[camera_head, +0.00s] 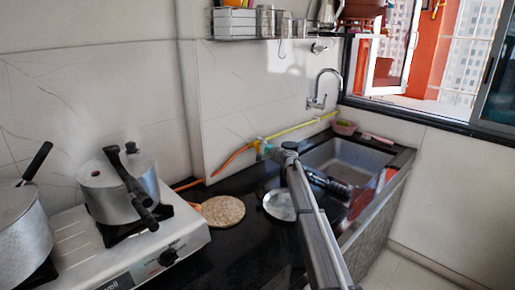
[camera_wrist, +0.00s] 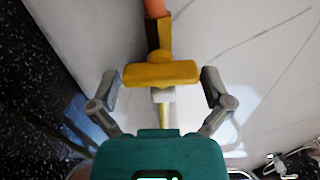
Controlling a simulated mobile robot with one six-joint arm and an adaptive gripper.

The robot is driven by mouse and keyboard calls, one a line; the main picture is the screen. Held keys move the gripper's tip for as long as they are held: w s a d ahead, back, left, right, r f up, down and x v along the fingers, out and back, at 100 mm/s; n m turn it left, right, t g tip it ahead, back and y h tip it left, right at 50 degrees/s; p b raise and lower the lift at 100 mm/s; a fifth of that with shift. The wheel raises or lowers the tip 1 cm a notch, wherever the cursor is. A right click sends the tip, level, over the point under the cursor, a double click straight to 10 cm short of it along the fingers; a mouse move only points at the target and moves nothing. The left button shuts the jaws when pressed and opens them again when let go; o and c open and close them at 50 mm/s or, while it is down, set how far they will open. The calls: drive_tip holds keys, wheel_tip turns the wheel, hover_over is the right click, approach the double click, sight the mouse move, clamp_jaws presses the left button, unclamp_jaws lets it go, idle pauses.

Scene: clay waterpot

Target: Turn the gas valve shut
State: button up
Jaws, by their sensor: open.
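The gas valve has a yellow bar handle (camera_wrist: 160,73) that lies crosswise in the wrist view, with a brass-coloured body above it and a pale fitting below. My gripper (camera_wrist: 161,79) is open, with one grey finger on each side of the handle. The fingertips are close to the handle's ends, and a small gap seems to show on each side. In the head view the valve (camera_head: 262,147) is a small yellow-green spot at the wall, partly hidden by my arm. My fingers cannot be made out there.
An orange hose (camera_head: 232,160) runs left from the valve, and a yellow pipe (camera_head: 300,126) runs right along the wall. A gas stove (camera_head: 150,262) with pots stands left. A round board (camera_head: 223,211) and a metal plate (camera_head: 279,205) lie on the black counter. A sink (camera_head: 345,160) is right.

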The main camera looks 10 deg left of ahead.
drive_tip(key=shift+s, duration=0.1)
drive_tip(key=v, duration=1.2)
drive_tip(key=shift+r, duration=0.1)
idle(0.3)
